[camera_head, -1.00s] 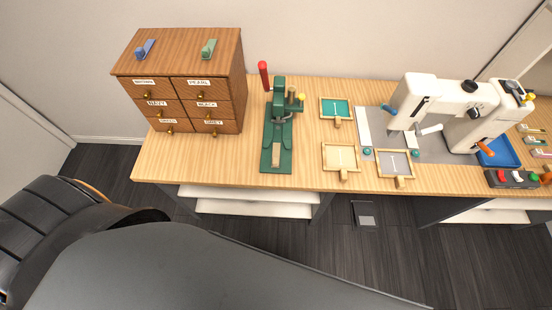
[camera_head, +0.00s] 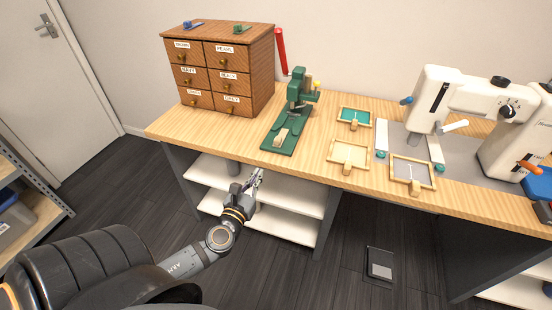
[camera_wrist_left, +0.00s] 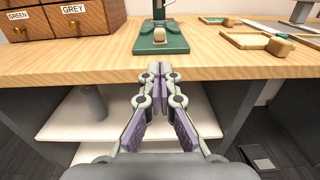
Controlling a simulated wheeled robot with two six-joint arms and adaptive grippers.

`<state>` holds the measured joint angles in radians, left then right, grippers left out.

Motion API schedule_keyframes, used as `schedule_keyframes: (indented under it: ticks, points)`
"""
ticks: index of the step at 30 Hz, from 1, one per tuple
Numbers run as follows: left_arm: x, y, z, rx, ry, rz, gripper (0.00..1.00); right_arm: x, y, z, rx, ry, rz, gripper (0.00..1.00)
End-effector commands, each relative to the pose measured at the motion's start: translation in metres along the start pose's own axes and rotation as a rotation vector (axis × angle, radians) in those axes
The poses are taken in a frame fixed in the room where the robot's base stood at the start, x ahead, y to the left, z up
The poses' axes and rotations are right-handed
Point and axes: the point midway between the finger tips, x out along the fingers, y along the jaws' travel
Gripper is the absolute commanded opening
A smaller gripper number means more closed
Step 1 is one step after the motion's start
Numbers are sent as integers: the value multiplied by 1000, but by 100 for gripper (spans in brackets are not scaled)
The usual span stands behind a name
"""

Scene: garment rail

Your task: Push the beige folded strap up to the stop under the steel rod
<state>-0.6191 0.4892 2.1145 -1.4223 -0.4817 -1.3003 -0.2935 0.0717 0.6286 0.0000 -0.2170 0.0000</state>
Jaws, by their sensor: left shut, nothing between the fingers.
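The green press (camera_head: 293,112) stands on the table, its base plate reaching toward the front edge. A small beige piece (camera_head: 281,136), which looks like the folded strap, lies on the front of that base. In the left wrist view the beige strap (camera_wrist_left: 160,35) shows end-on. The steel rod cannot be made out under the press head. My left gripper (camera_head: 257,176) is shut and empty, in front of the table edge and below its top, apart from the strap. In the left wrist view the left gripper (camera_wrist_left: 158,70) points toward the press. My right gripper is not in view.
Small framed trays (camera_head: 348,155) and a white sewing machine (camera_head: 455,100) are to the right. White shelves (camera_head: 290,192) lie below the tabletop.

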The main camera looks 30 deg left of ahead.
Motion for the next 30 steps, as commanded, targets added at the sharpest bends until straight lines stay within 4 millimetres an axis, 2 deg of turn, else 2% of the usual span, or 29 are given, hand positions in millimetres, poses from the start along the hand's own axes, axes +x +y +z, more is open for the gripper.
schedule_keyframes:
  ticks: [5,12,18,24,30]
  points:
    - [28,0,3,-5,-3,3,0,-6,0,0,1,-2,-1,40]
    - [81,1,2,-6,-1,3,0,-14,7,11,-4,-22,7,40]
    - [117,0,1,-8,0,2,0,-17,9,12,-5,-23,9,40]
    - [135,0,0,-6,2,0,0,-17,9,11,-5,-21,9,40]
    - [137,0,-1,-6,3,0,0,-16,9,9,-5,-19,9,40]
